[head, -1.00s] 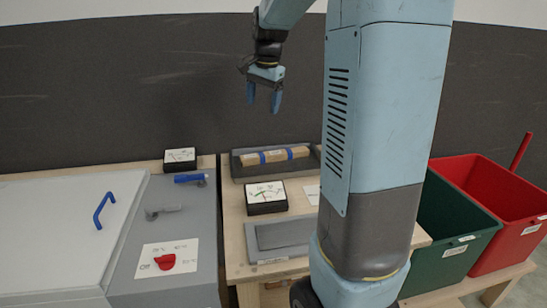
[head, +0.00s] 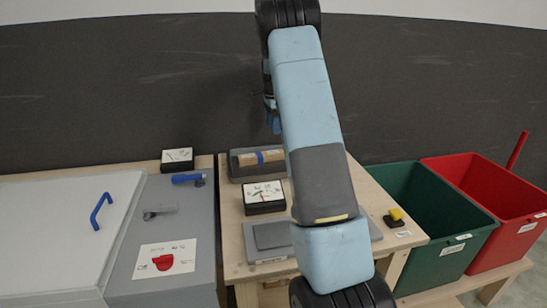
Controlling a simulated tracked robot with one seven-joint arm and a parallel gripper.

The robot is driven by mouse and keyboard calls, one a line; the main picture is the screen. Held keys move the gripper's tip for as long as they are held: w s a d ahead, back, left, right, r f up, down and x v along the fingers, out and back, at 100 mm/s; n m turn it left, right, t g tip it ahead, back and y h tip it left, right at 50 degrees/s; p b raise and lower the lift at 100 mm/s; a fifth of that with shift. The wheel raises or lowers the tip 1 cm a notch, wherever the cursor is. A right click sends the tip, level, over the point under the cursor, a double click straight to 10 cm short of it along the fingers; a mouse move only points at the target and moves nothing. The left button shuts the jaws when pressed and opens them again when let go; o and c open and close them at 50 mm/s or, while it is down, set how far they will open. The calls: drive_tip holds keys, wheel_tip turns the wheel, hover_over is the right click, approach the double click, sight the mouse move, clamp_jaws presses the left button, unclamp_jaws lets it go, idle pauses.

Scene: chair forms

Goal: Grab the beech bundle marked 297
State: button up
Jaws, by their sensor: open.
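A beech bundle (head: 248,160) with blue bands lies in a dark grey tray (head: 237,176) at the back of the wooden table. Its right part is hidden behind my arm. No number can be read on it. My gripper (head: 273,122) is above the tray, mostly hidden by my arm. Its blue fingertips show at the arm's left edge, pointing down. It is open and apart from the bundle, with wall behind it.
A gauge box (head: 264,197) and a grey plate (head: 271,236) sit in front of the tray. A yellow and black switch (head: 395,217) is at right. Green (head: 430,235) and red (head: 495,205) bins stand further right.

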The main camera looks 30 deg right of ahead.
sight(273, 152)
wheel_tip(273, 152, down, 14)
drive_tip(key=shift+w+r, duration=0.15)
drive_tip(key=shift+r, duration=0.1)
idle(0.5)
drive_tip(key=shift+c, duration=0.3)
drive_tip(key=c, duration=1.2)
